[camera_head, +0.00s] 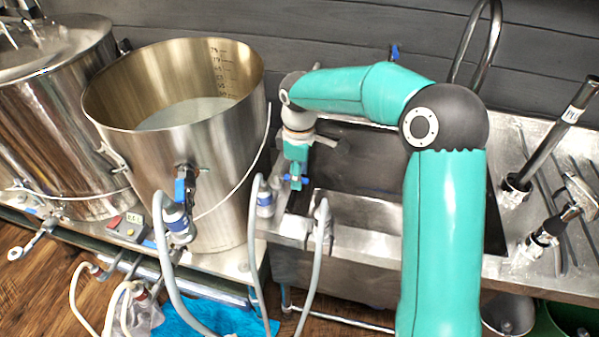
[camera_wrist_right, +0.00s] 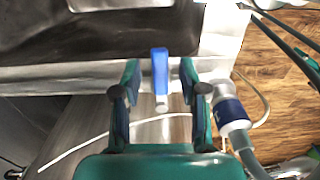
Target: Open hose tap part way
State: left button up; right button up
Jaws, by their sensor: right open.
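The hose tap's blue handle (camera_wrist_right: 160,75) stands upright between the two fingers of my right gripper (camera_wrist_right: 159,78) in the right wrist view. A gap shows on each side of it, so the fingers are open and apart from it. In the head view my right gripper (camera_head: 296,172) points down at the sink's left edge, with the blue handle (camera_head: 304,180) partly hidden by the fingers. The tap's body is mostly hidden there. A grey hose with a blue-and-white coupling (camera_wrist_right: 231,112) is right of the fingers in the wrist view. My left gripper is not in view.
A steel kettle (camera_head: 222,150) with a blue-handled valve (camera_head: 180,190) stands left of the gripper. A sink (camera_head: 355,215) lies under my right arm. Grey hoses (camera_head: 318,250) hang in front. Another blue handle (camera_head: 394,52) is at the back wall.

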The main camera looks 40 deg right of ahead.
grip_shut()
dwell(0.4)
